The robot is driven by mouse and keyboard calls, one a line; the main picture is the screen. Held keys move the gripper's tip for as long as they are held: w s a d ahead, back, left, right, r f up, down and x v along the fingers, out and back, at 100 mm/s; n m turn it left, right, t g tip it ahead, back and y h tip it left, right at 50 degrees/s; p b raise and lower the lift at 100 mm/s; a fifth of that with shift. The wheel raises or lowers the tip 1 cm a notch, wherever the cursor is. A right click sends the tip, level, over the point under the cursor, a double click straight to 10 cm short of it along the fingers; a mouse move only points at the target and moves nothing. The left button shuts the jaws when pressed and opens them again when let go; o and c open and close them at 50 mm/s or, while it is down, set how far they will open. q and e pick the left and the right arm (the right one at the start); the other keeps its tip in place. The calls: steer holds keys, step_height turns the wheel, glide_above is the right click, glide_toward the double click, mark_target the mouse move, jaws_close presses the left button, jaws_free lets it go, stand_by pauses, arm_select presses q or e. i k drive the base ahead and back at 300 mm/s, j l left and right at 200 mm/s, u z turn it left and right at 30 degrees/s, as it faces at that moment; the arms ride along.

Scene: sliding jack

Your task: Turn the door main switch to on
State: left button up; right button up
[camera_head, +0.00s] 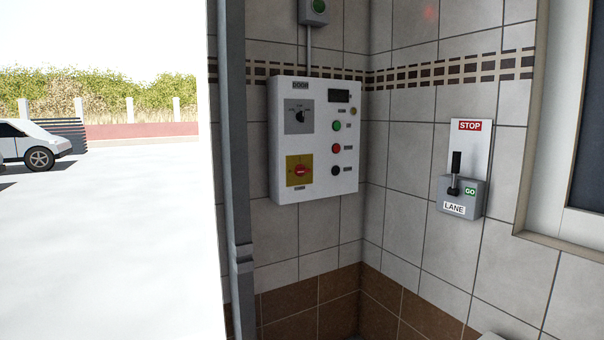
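The white door control box (318,155) hangs on the tiled wall near the corner, with a "DOOR" label at its top. The main switch (301,171) is a red rotary knob on a yellow plate at the box's lower left. Its handle looks roughly horizontal; the small lettering around it is too small to read. A black selector knob (298,116) sits on a grey plate above it. Green, red and black buttons run down the box's right side, below a dark display (338,96). Neither of my grippers shows in this view.
A grey lane lever box (461,196) with a black lever and a "STOP" sign is on the right wall. A grey vertical post (233,180) stands left of the control box. Beyond it is an open bright yard with a white car (35,143). A window frame is at far right.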

mark_target(300, 170)
steer(key=i+j, duration=0.25)
steer(key=j, duration=0.2)
steer(key=i+j, duration=0.3)
steer(key=j, duration=0.2)
steer(key=i+j+u, duration=0.1)
steer(key=i+j, duration=0.15)
steer(key=j, duration=0.2)
steer(key=i, duration=0.65)
steer(key=i+l+u, duration=0.15)
steer(key=i, duration=0.5)
